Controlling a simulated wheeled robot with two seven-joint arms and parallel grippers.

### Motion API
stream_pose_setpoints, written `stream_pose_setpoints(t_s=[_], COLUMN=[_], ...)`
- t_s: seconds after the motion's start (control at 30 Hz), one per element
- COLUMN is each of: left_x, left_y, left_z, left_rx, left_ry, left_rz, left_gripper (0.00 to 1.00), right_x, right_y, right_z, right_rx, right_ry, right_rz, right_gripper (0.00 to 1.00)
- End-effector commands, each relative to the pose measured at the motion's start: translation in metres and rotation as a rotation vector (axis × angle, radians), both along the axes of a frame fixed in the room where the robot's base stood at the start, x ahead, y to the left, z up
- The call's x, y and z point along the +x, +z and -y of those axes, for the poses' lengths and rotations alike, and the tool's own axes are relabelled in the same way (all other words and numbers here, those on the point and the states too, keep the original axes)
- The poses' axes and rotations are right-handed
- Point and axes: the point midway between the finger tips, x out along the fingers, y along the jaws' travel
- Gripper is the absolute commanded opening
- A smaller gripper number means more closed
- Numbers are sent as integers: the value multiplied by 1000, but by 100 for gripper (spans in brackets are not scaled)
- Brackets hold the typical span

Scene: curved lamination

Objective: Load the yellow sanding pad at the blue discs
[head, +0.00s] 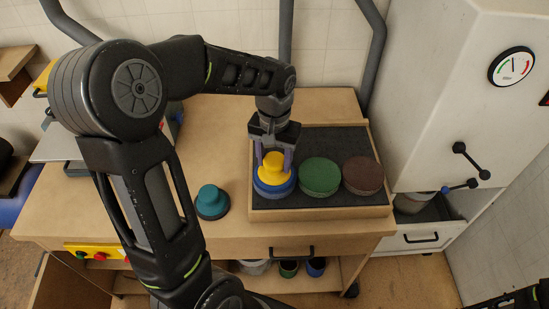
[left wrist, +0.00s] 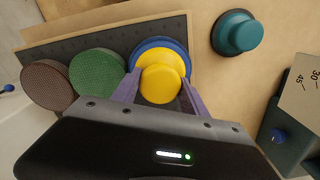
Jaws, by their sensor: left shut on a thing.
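The yellow sanding pad (head: 271,166) has a round knob on top and sits over the stack of blue discs (head: 274,188) at the left end of the tray. My left gripper (head: 273,158) points down with its purple fingers shut on the pad's knob. In the left wrist view the yellow pad (left wrist: 161,84) is between the fingers, and the blue discs (left wrist: 160,50) show around and behind it. Whether the pad touches the discs is hard to tell. My right gripper is not in view.
Green discs (head: 320,177) and brown discs (head: 362,176) stand right of the blue ones in the dark-lined wooden tray (head: 322,213). A teal pad (head: 211,202) stands on the bench left of the tray.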

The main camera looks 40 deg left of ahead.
Motion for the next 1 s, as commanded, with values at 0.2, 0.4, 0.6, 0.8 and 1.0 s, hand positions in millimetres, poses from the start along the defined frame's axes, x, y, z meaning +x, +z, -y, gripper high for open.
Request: stream_pose_setpoints(t_s=[0.2, 0.4, 0.6, 0.8, 1.0], left_x=[1, 1, 1, 1, 1], left_y=[23, 40, 58, 69, 68], left_z=[0, 0, 0, 0, 0], left_rx=[1, 1, 0, 1, 1], left_ry=[0, 0, 0, 0, 0], left_rz=[3, 4, 5, 4, 4], left_gripper=[19, 19, 19, 19, 19], right_x=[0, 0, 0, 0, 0], right_y=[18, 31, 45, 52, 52], right_z=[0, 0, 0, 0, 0], right_rx=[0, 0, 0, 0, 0], right_ry=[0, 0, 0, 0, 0], right_rz=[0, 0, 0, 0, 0], right_gripper=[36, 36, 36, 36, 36])
